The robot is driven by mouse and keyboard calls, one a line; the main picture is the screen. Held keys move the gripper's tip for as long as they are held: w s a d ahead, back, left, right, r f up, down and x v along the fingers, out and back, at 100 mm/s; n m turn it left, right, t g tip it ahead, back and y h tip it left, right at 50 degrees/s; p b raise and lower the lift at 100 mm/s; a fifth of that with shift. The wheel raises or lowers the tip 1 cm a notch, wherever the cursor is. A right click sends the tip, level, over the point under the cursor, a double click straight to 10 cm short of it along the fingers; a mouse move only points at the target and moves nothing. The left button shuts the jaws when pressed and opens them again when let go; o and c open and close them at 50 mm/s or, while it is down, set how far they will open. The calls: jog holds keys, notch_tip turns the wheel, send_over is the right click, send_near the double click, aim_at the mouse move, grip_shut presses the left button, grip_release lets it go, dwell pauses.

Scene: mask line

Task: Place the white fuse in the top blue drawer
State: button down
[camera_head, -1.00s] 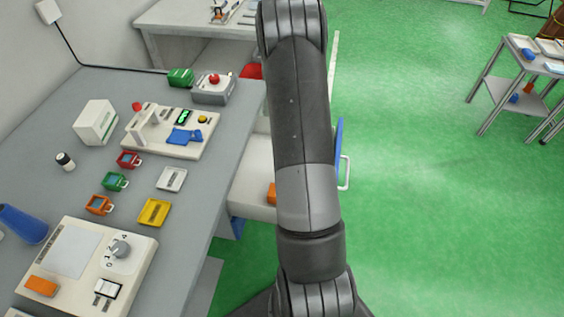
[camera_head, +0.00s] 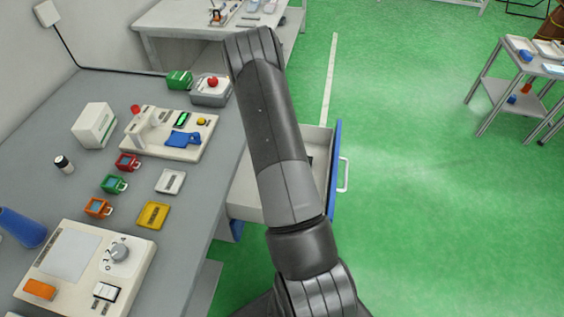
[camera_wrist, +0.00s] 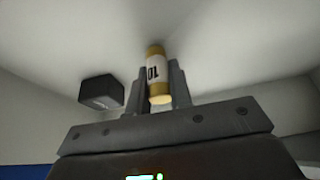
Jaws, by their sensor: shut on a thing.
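The white fuse (camera_wrist: 153,70), with gold end caps and a "10" on its label, is between the fingers of my gripper (camera_wrist: 160,88) in the wrist view. My gripper is shut on it, with pale surfaces around it that look like a drawer's inside. In the head view my arm hides the gripper and the fuse. The blue-fronted drawer (camera_head: 334,185) stands pulled out at the right side of the bench, with a white handle and a pale inside. My arm covers part of it. I cannot tell whether the fuse touches the drawer floor.
A black block (camera_wrist: 101,92) lies left of my gripper in the wrist view. The grey bench (camera_head: 200,215) holds several devices, coloured locks and a yellow tag (camera_head: 153,215). A cart (camera_head: 490,95) stands at the right. The green floor right of the drawer is clear.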

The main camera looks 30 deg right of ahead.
jog(key=shift+f, duration=0.1)
jog(key=c, duration=1.3)
grip_release()
jog(key=s+a+r+n+y, duration=0.15)
jog(key=a+r, duration=0.35)
jog(key=r, duration=0.6)
jog(key=s+a+r+n+t, duration=0.1)
jog(key=s+a+r, duration=0.2)
jog(key=a+r, duration=0.55)
jog(key=s+a+r+n+y, duration=0.1)
jog(key=s+a+r, duration=0.15)
jog(key=r, duration=1.15)
jog(key=s+a+r+n, duration=0.2)
jog(key=s+a+r, duration=0.3)
jog(key=s, duration=0.4)
jog(key=s+a+r+n+t, duration=0.1)
jog(key=s+a+r+n, duration=0.2)
jog(key=s+a+r, duration=0.2)
jog(key=s+r, duration=0.3)
jog(key=s, duration=0.1)
jog(key=shift+y, duration=0.35)
